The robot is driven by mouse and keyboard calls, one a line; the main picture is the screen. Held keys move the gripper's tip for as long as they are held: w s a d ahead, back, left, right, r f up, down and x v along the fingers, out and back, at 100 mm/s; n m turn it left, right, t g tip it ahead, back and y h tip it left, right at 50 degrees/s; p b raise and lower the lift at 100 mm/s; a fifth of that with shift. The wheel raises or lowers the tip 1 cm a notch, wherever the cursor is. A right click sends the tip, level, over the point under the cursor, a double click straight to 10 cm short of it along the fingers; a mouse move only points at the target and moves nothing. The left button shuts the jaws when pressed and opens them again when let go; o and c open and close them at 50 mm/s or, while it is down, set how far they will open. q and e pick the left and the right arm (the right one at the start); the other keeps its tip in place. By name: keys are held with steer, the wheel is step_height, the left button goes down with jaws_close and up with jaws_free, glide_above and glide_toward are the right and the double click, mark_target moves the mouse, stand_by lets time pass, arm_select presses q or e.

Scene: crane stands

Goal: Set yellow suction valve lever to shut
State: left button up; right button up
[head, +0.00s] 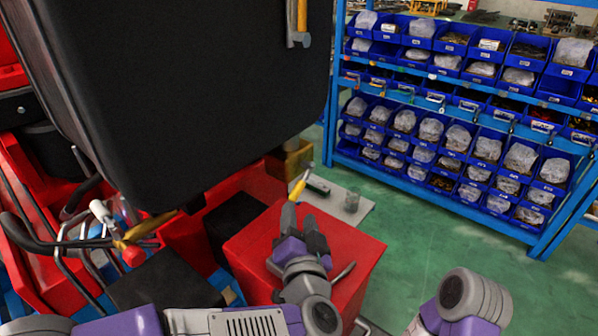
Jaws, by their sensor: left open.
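A small yellow lever (298,188) shows just past the fingers of my left gripper, above the far edge of the red box. It slants up to the right, with a pale tip. My left gripper (301,222) is open, its fingers pointing away from me toward the lever. The lever's lower end is close to the left finger; I cannot tell whether they touch. A brass-yellow block (290,160) is behind the lever, partly hidden by the big black panel. My right gripper is out of view; only part of that arm shows at the lower right.
A red box (345,252) lies under my left gripper. A large black panel (200,90) hangs over the upper left. Hoses and a brass-yellow fitting (145,229) are at left. A blue rack (450,195) of bins stands at the back right, with green floor before it.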

mark_target(297, 195)
arm_select(q)
steer(key=shift+w+a+r, duration=0.15)
steer(key=shift+w, duration=0.25)
steer(key=shift+w+a+b, duration=0.15)
steer(key=shift+w+b, duration=0.1)
steer(key=shift+w, duration=1.15)
steer(key=shift+w+a+b, duration=0.1)
steer(key=shift+w+b, duration=0.1)
steer(key=shift+w, duration=1.15)
steer(key=shift+c, duration=0.3)
jaws_close()
